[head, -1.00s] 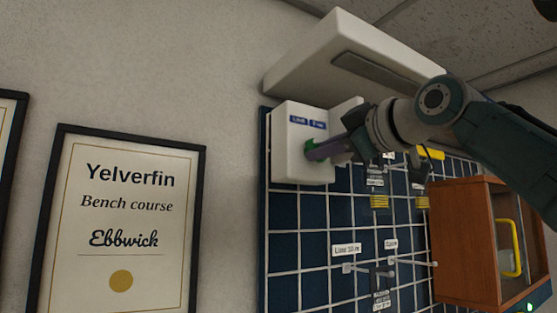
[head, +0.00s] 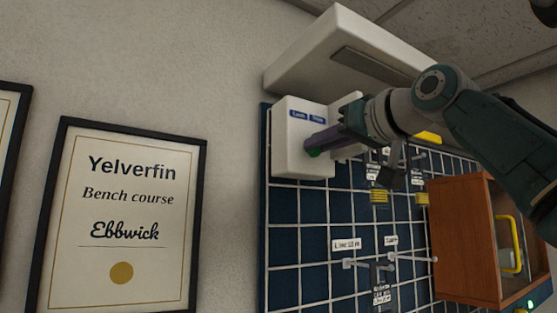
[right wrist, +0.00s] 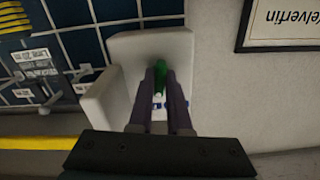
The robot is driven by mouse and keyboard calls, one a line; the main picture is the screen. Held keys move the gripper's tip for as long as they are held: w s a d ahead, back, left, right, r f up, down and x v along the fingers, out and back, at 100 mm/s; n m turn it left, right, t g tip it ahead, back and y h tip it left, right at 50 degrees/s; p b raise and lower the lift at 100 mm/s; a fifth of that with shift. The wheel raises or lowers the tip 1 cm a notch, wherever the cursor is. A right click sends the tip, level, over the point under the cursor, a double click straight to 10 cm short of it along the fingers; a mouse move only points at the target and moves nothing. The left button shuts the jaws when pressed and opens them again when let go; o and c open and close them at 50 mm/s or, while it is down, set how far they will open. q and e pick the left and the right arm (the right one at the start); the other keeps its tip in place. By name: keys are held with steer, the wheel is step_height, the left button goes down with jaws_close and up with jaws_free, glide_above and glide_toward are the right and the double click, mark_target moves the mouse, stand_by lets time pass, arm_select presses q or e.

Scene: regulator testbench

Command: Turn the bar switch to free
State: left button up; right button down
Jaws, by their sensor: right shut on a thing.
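A white switch box (head: 290,160) is fixed at the top left of the blue wall grid, with two small blue labels (head: 308,116) on its face, the right one apparently reading Free. The green bar switch (head: 312,153) on its front is mostly hidden by my right gripper (head: 318,145). In the right wrist view the bar (right wrist: 160,69) sits between the two fingertips, and the gripper (right wrist: 162,82) is shut on it. Which label the bar points to cannot be told. My left gripper is not in view.
A white overhanging housing (head: 345,50) is just above the box. Hooks with tags (head: 385,262) stick out of the blue grid (head: 295,237) below. A wooden cabinet with a yellow handle (head: 509,245) is at the right. A framed certificate (head: 120,215) hangs left.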

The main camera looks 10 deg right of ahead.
steer(key=shift+m+b, duration=0.3)
steer(key=shift+m, duration=3.2)
steer(key=c, duration=0.9)
jaws_free()
steer(key=shift+o, duration=0.2)
